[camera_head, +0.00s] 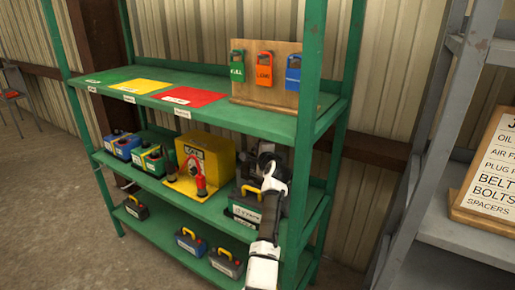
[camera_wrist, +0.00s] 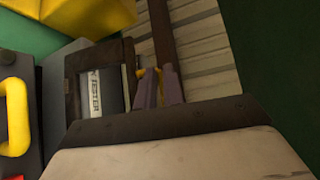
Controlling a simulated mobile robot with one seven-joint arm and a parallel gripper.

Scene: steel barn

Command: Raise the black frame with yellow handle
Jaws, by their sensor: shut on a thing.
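The black frame (camera_wrist: 72,88) shows in the wrist view as a dark, boxy outline around a pale panel with dark lettering. Its yellow handle (camera_wrist: 151,72) is mostly hidden between the fingers. My gripper (camera_wrist: 160,88) is shut on this handle. In the head view my gripper (camera_head: 268,168) is at the right end of the middle green shelf, in front of dark shapes. The frame's outline is hard to separate there, and my arm hides part of it. I cannot tell whether the frame touches the shelf.
A dark battery with a yellow handle (camera_head: 247,204) stands close by on the green rack (camera_head: 216,121). A yellow tester box (camera_head: 210,153) is to its left. The upper shelf and the right green post (camera_head: 307,130) are close to my arm. A grey rack (camera_head: 408,190) stands farther right.

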